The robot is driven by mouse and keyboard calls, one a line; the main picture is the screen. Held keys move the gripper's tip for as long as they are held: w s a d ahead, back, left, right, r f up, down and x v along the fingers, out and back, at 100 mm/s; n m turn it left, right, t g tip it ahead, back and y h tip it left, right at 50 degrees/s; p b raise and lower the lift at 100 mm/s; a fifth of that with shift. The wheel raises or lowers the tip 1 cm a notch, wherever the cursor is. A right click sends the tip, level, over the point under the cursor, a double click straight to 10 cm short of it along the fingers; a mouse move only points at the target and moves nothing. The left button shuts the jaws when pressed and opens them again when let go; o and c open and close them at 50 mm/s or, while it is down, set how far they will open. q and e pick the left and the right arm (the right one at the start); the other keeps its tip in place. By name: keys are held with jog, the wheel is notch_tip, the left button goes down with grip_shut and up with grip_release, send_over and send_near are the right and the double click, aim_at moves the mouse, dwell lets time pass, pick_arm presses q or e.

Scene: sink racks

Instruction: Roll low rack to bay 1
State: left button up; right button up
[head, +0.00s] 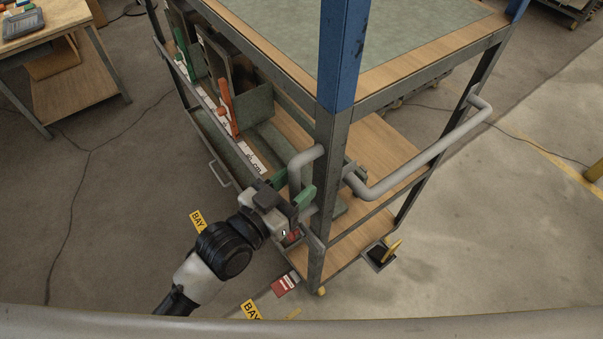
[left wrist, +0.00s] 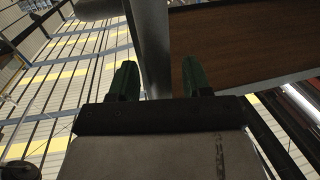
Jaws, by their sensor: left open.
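A rack with a grey metal frame (head: 325,215), a blue upper post and wooden shelves fills the middle and right of the head view. A grey tubular handle (head: 425,158) sticks out from its near right side, and a shorter grey bent tube (head: 303,160) is on its left side by the corner post. My left gripper (head: 291,188) is open beside that short tube. In the left wrist view, a grey upright tube (left wrist: 150,45) shows between the green fingertips of my left gripper (left wrist: 156,80); I cannot tell whether they touch it. My right gripper is not in view.
Yellow bay signs (head: 198,221) (head: 251,309) lie on the floor near my left arm. A red and white label (head: 285,284) is by the rack's near corner. A wooden table (head: 50,50) stands at upper left. Open floor lies left and right of the rack.

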pick_arm(q)
jog(key=shift+x, duration=0.95)
jog(key=shift+c, duration=0.4)
grip_shut()
